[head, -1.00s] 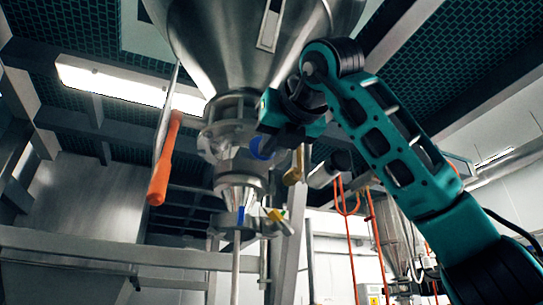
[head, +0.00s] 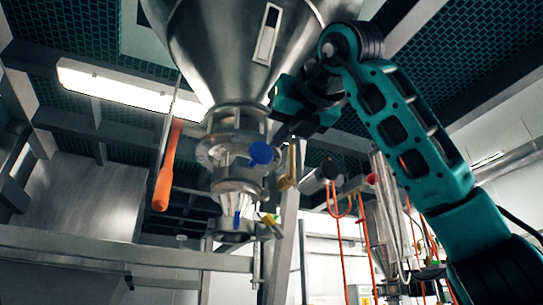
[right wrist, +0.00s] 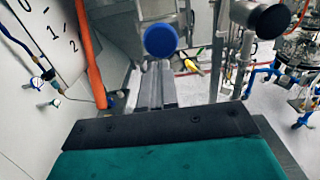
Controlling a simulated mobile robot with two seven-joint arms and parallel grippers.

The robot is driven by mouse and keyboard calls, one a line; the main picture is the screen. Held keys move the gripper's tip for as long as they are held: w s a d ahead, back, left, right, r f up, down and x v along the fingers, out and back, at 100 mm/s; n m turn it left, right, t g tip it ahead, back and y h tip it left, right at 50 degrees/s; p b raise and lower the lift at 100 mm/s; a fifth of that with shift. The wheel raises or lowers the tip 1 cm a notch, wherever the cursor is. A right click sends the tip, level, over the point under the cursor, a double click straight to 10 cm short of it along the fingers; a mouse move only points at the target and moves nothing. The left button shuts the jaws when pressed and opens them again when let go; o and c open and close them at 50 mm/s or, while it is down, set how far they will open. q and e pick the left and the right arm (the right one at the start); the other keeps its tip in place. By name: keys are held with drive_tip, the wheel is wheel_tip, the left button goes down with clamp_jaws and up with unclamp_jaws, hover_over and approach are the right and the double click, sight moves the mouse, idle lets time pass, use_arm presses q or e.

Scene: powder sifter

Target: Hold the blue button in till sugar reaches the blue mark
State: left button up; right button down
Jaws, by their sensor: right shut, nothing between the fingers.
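The blue button (head: 261,153) is a round knob on the side of the steel sifter neck (head: 222,150), below the hopper cone (head: 225,50). My right gripper (head: 290,130) is shut and empty, up and to the right of the button and apart from it in the head view. In the right wrist view the button (right wrist: 160,41) shows whole beyond my shut fingertips (right wrist: 157,68). The cone has a narrow sight window (head: 267,34), pale in its lower part. I cannot make out a blue mark or the sugar level. My left gripper is not in view.
An orange handle (head: 166,170) hangs left of the neck. A yellow-brown lever (head: 289,168) sits just right of the button. A smaller blue-handled fitting (head: 237,220) is at the outlet. A numbered white panel (right wrist: 42,35) is at left in the wrist view.

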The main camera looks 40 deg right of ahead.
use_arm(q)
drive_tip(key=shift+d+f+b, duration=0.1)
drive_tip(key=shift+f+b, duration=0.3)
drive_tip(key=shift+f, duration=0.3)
use_arm(e)
drive_tip(key=v, duration=0.6)
drive_tip(key=shift+s, duration=0.4)
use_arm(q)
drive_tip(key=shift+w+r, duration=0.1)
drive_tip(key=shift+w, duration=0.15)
use_arm(e)
drive_tip(key=shift+f, duration=0.1)
